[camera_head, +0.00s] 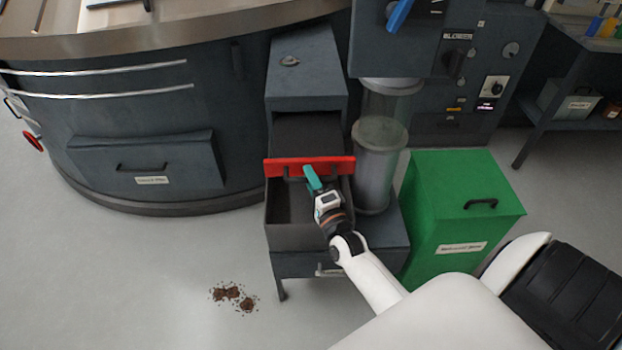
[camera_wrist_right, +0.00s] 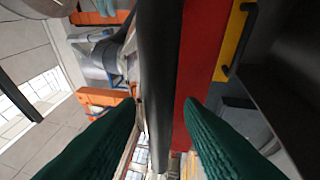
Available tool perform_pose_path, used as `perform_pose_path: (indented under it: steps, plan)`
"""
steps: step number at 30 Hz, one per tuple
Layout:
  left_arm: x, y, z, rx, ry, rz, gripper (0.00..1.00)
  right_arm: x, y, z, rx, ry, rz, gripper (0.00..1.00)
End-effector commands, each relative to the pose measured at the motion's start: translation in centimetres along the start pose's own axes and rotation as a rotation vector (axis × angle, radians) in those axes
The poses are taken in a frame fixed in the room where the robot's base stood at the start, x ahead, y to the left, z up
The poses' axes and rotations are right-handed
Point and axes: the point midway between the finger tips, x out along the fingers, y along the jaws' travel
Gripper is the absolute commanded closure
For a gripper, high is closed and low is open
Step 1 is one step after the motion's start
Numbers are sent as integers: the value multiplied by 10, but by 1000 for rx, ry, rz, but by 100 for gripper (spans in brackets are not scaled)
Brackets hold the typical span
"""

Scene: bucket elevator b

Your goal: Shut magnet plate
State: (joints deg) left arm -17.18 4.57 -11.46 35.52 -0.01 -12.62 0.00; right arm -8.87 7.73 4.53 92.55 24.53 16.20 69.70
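The magnet plate (camera_head: 310,167) is a red bar-shaped front with a dark handle. It stands out from the dark housing (camera_head: 305,75), above an open bin. My right gripper (camera_head: 312,178), with teal fingers, is at the plate's handle. In the right wrist view the dark handle bar (camera_wrist_right: 160,70) runs between the two green fingers (camera_wrist_right: 162,105), with the red plate (camera_wrist_right: 195,50) behind it. Narrow gaps show beside the bar, so the fingers look open around it. The head view hides part of the handle behind the gripper. My left gripper is not in view.
A dark bin (camera_head: 290,237) lies under the plate. A clear cylinder (camera_head: 378,165) stands close to its right, and a green box (camera_head: 465,205) further right. A round dark machine (camera_head: 140,120) is at left. Brown spill (camera_head: 232,294) lies on otherwise clear floor.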

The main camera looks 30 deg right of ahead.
Motion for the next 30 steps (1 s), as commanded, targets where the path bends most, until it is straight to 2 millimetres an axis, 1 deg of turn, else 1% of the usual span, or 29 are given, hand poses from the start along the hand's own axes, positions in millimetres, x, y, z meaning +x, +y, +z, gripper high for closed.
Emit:
perform_pose_path:
  steps: [5, 6, 12, 20, 23, 26, 30]
  plan:
    - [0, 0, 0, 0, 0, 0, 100, 0, 0, 0, -1, 0, 0, 66]
    - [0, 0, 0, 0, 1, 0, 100, 0, 0, 0, -1, 0, 0, 68]
    - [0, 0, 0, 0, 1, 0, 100, 0, 0, 0, -1, 0, 0, 100]
    - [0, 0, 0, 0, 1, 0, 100, 0, 0, 0, -1, 0, 0, 100]
    - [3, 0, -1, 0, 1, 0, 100, 4, -2, 2, -2, 0, 0, 100]
    - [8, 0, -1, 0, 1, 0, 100, 14, -4, 6, -3, 0, 3, 100]
    - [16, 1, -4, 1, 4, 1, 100, 34, -8, 15, -4, -1, 5, 100]
